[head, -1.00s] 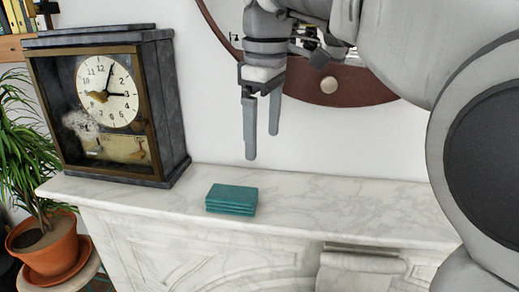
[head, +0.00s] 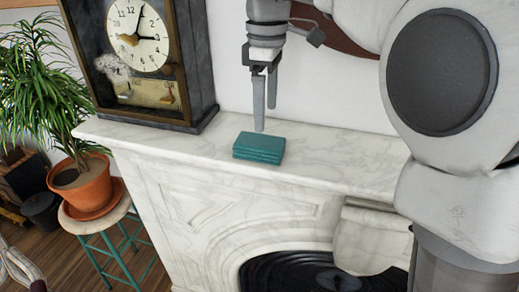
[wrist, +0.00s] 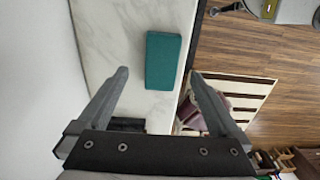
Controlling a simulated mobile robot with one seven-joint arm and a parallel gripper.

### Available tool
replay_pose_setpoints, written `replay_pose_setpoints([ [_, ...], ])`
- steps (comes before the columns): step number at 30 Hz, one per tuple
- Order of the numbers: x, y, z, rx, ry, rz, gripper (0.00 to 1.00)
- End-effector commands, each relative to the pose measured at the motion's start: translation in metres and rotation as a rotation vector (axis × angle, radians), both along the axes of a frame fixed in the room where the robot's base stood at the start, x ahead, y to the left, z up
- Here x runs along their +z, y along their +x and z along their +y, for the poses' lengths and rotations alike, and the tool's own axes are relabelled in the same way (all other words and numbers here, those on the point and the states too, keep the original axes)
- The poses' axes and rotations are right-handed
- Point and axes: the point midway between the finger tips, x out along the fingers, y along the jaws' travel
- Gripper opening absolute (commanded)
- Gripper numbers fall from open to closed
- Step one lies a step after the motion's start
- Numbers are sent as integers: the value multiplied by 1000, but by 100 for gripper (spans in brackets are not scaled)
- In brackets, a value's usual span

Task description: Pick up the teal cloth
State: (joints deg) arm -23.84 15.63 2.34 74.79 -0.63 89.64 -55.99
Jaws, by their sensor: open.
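The teal cloth (head: 259,148) is a folded, layered block lying flat on the white marble mantel (head: 330,160), near its front edge. My gripper (head: 265,105) points down just above and behind the cloth in the head view, apart from it. In the wrist view the gripper (wrist: 158,75) is open and empty. There the cloth (wrist: 163,60) shows between and beyond the two fingertips, with bare marble on its left.
A dark clock (head: 145,60) stands on the mantel to the left of the cloth. A potted plant (head: 85,185) sits on a stool at the lower left. The mantel right of the cloth is clear. The wall is close behind.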

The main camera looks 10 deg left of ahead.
Motion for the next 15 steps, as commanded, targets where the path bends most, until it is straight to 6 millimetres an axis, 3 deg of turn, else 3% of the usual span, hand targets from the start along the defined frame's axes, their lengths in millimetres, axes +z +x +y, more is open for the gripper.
replay_pose_setpoints([
  [3,-19,-1,0,1,-1,1,100],
  [11,-37,-1,1,0,-1,1,100],
  [15,-58,-4,5,0,-2,2,100],
])
